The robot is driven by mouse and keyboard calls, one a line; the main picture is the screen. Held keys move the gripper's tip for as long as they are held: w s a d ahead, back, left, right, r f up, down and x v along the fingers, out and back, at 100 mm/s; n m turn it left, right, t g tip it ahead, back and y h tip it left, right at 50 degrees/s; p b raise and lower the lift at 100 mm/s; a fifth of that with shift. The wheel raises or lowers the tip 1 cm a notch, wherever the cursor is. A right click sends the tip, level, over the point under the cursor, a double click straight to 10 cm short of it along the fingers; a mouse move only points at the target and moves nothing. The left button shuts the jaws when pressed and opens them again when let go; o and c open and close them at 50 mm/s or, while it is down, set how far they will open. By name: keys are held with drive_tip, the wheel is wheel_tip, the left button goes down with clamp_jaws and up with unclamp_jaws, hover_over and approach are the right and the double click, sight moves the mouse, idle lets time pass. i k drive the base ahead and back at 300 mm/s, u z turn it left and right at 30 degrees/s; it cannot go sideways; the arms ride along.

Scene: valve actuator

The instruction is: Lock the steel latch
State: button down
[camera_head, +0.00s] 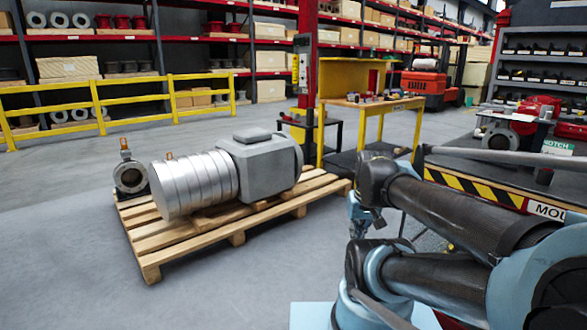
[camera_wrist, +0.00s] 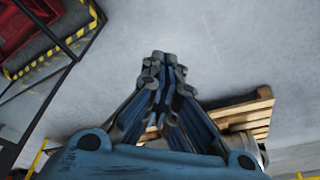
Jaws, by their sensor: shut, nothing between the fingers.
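My gripper (camera_wrist: 165,60) is shut and empty in the wrist view, its fingertips together above bare grey floor. I cannot make out a steel latch in either view. A large actuator with a ribbed silver cylinder (camera_head: 190,184) and a grey housing (camera_head: 262,165) lies on a wooden pallet (camera_head: 152,262) in the head view. A small flanged valve (camera_head: 130,176) with an orange-topped stem stands at the pallet's left end. The pallet edge also shows in the wrist view (camera_wrist: 250,108), behind and to the right of my fingers, which are apart from it.
A bench edge with black-yellow stripes (camera_head: 470,188) stands at the right, with a flanged valve part (camera_head: 499,142) on it. A yellow workbench (camera_head: 372,106) stands behind the pallet. A yellow railing (camera_head: 94,98) runs at the left. Floor left of and before the pallet is clear.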

sight(548, 116)
drive_tip(key=z, duration=1.35)
